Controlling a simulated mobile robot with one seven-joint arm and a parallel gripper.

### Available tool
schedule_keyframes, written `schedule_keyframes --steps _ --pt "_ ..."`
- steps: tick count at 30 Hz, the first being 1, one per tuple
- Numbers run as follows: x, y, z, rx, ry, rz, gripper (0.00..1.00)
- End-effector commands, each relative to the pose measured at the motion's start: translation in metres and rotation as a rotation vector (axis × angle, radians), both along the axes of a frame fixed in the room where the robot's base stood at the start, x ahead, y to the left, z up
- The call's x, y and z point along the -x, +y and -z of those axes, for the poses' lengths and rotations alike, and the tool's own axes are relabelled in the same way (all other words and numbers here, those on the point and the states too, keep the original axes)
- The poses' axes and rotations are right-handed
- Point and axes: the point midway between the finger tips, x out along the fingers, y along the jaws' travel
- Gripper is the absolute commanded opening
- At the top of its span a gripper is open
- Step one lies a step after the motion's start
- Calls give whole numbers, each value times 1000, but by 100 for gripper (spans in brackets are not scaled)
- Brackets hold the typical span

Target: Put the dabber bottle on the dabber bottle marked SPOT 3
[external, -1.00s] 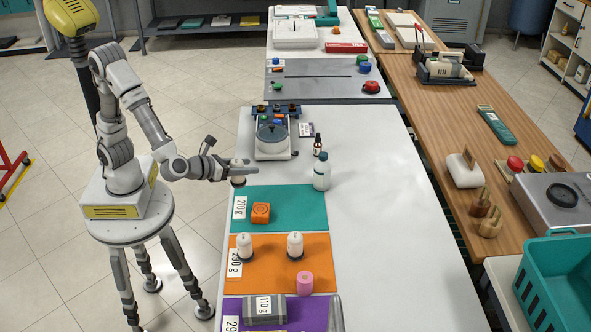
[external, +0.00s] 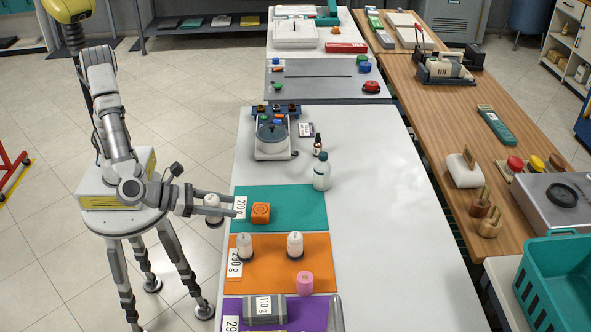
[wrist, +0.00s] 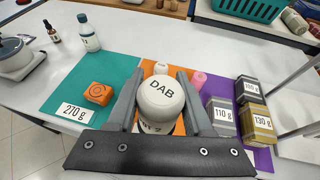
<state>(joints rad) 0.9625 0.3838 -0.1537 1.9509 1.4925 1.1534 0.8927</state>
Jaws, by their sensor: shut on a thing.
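My gripper (external: 226,206) is shut on a white dabber bottle (external: 213,204) with a dark base. It holds the bottle upright, in the air left of the table edge by the teal mat. In the wrist view the held bottle (wrist: 162,92) shows "DAB" on its top, between the fingers; its side label is mostly hidden. Two similar white dabber bottles stand on the orange mat, a left one (external: 244,247) and a right one (external: 295,245). Their markings are too small to read, so I cannot tell which is SPOT 3. The wrist view shows one white top (wrist: 161,67) behind the held bottle.
An orange block (external: 261,213) sits on the teal mat (external: 300,205). A pink cylinder (external: 305,283) is at the orange mat's (external: 270,280) front right. A grey weight marked 110 g (external: 264,310) lies on the purple mat. A white bottle (external: 322,171) stands behind. The table's right side is clear.

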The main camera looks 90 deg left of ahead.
Motion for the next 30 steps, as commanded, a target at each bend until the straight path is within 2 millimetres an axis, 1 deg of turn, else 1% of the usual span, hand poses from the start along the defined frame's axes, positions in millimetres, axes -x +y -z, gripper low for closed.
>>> schedule_keyframes --steps 1,6,10,14,16,21,23,30 --pt "-11 7 10 -2 0 -5 0" --pt "-43 22 31 -2 0 -4 0" --pt "-58 29 40 1 0 -1 0" --pt "-63 31 44 0 -1 0 0" --pt "-63 31 50 -1 0 0 0" --pt "-62 31 76 -2 0 1 0" --pt "-62 31 82 -2 0 1 0" --pt "-62 31 82 1 -1 0 0"
